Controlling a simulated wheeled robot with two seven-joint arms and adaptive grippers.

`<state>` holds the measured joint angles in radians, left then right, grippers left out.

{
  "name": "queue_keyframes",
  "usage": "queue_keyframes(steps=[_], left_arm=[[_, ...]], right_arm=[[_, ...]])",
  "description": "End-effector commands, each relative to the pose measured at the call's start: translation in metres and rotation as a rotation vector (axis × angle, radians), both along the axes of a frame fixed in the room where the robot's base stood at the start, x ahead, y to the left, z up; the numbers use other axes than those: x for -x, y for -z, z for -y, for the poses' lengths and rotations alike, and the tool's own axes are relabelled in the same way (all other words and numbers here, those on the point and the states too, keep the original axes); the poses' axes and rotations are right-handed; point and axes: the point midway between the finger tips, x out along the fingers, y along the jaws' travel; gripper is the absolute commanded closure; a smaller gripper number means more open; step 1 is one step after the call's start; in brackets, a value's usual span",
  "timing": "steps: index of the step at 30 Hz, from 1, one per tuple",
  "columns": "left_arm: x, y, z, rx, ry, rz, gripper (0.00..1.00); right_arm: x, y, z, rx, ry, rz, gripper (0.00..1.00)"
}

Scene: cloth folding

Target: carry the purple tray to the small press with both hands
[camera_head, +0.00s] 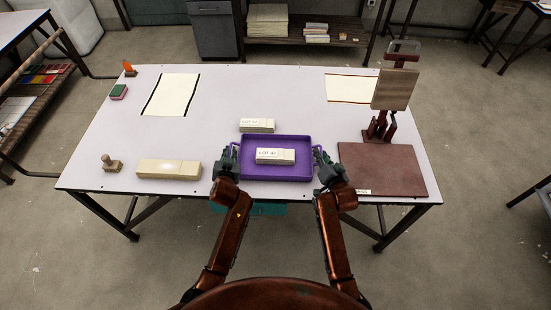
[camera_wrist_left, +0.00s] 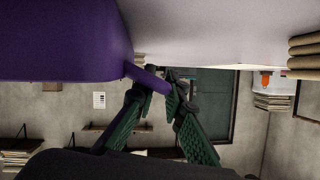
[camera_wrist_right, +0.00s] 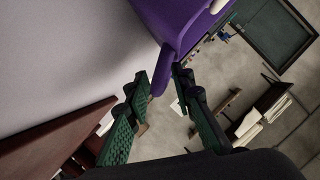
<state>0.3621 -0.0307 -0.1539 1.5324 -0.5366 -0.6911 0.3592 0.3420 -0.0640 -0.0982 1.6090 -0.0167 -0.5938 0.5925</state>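The purple tray (camera_head: 250,172) lies level near the front edge of the table. It carries a pale stack labelled LOT 42 (camera_head: 276,156). My left gripper (camera_head: 231,150) is at the tray's left handle; in the left wrist view its green-padded fingers (camera_wrist_left: 160,92) close around the purple handle. My right gripper (camera_head: 321,157) is at the right handle; in the right wrist view the handle sits between its fingers (camera_wrist_right: 160,78), close to both. Whether the tray touches the table is hard to tell. The small press (camera_head: 396,90) stands right of the tray, with a reddish-brown board (camera_head: 385,170) before it.
A second labelled stack (camera_head: 257,126) stands just behind the tray. A long pale block (camera_head: 169,169) and a wooden stamp-like piece (camera_head: 111,163) lie left. Two bordered sheets (camera_head: 172,95) (camera_head: 350,88) lie toward the back. The table (camera_head: 245,90) is clear at its back middle.

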Motion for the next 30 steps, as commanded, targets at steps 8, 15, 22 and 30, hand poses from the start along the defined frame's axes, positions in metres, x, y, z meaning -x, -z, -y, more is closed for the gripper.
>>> queue_keyframes(steps=[8, 15, 22, 30], left_arm=[[0.0002, 0.0003, 0.0002, 0.000, 0.000, -0.001, 1.00], [0.0003, 0.0006, 0.0003, 0.000, 0.000, -0.001, 1.00], [0.0004, 0.0008, 0.0003, 0.000, 0.000, -0.001, 1.00], [0.0002, -0.0026, 0.0005, 0.000, 0.000, 0.002, 1.00]], right_arm=[[0.0003, 0.0001, -0.0001, 0.000, 0.000, 0.000, 0.99], [0.0003, 0.0002, 0.0001, 0.000, 0.000, 0.000, 1.00], [0.0003, 0.0003, 0.0001, 0.000, -0.001, -0.001, 1.00], [0.0000, -0.0032, 0.0000, 0.001, 0.000, 0.002, 1.00]])
